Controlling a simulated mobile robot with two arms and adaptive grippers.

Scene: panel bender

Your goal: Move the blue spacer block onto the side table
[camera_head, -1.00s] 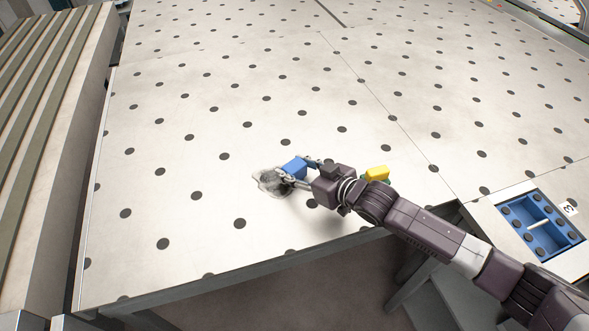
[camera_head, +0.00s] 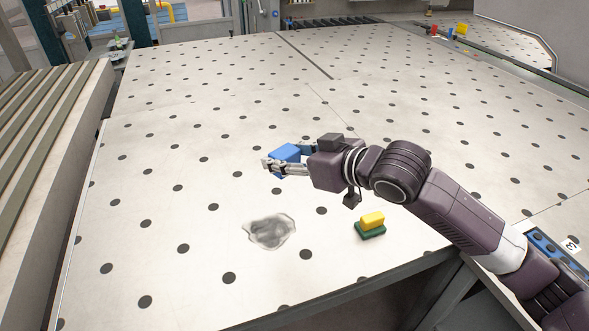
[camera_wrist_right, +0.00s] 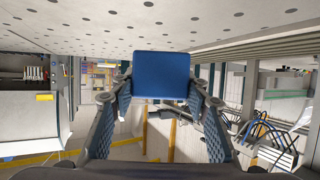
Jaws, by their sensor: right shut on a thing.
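The blue spacer block (camera_head: 286,153) is held between the fingers of my right gripper (camera_head: 284,163), above the perforated table. In the right wrist view the block (camera_wrist_right: 161,75) sits between the two fingertips of the gripper (camera_wrist_right: 161,95), with a finger on each side. The side table cannot be made out for certain; a panel at the lower right with a blue tray (camera_head: 546,249) and a number tag is partly hidden behind my right arm. My left gripper is not in view.
A yellow block on a green base (camera_head: 371,224) stands on the perforated table (camera_head: 210,120) near its front edge. A grey, see-through smudge (camera_head: 269,232) lies left of it. Slatted rails (camera_head: 45,140) run along the left. Most of the table top is clear.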

